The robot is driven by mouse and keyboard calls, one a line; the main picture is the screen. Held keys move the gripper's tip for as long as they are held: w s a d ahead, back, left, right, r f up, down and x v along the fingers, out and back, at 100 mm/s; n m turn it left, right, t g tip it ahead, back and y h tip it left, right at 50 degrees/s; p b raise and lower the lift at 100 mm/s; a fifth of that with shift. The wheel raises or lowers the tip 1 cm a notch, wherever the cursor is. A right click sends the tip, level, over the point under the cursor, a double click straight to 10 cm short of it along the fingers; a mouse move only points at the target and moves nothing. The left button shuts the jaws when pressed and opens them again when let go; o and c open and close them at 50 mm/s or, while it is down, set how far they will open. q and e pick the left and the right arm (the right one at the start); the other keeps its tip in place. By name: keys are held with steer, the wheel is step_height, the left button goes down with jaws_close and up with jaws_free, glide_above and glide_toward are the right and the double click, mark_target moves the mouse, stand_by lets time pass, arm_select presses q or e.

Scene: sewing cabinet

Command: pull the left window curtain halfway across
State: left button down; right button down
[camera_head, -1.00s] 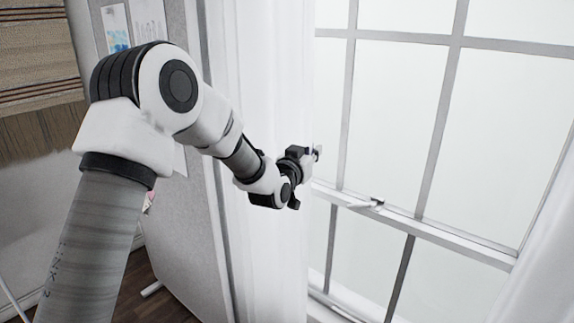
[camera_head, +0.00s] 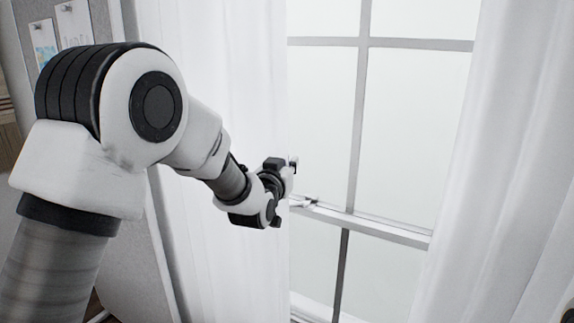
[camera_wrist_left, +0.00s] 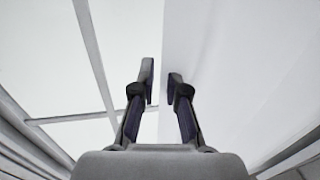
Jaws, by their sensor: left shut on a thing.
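The left curtain (camera_head: 230,90) is white and hangs at the left side of the window, its free edge near the picture's middle in the head view. My left gripper (camera_head: 293,164) is at that edge, around mid-height of the window. In the left wrist view the two fingers (camera_wrist_left: 160,80) reach up toward the curtain's edge, with the white cloth (camera_wrist_left: 225,60) to the right. They are shut on the curtain edge, though the pinched cloth is hard to make out. The window (camera_head: 400,120) shows bare glass right of the gripper.
Another white curtain (camera_head: 500,150) hangs at the window's right side. The window's middle rail (camera_head: 385,230) carries a small latch (camera_head: 306,202) close to the gripper. A grey panel (camera_head: 125,255) with pinned papers (camera_head: 72,25) stands at the left. The space before the glass is clear.

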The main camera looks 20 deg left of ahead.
arm_select(q)
steer(key=c, duration=1.2)
jaws_free()
steer(key=s, duration=1.2)
steer(key=shift+d+f, duration=0.1)
steer(key=shift+d, duration=0.15)
steer(key=shift+f, duration=0.1)
